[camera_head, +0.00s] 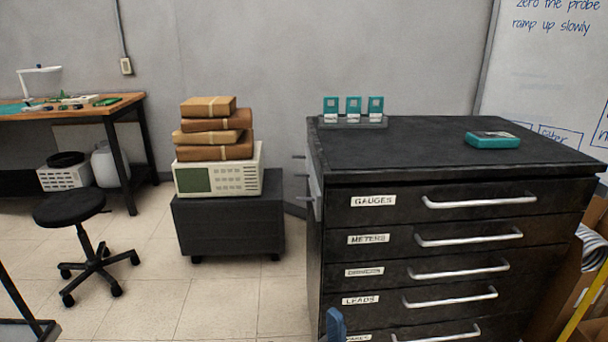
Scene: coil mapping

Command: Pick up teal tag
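Three teal tags stand upright side by side in a clear holder (352,122) at the back left of the black cabinet top: a left tag (330,104), a middle tag (353,104) and a right tag (376,104). Each has a pale lower part. Their print is too small to read.
A teal handheld device (493,141) lies on the black cabinet (420,155), whose middle top is clear. A cart (228,220) with an instrument (218,178) and stacked brown parcels (212,138) stands left. A black stool (70,207) is farther left; open floor lies between.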

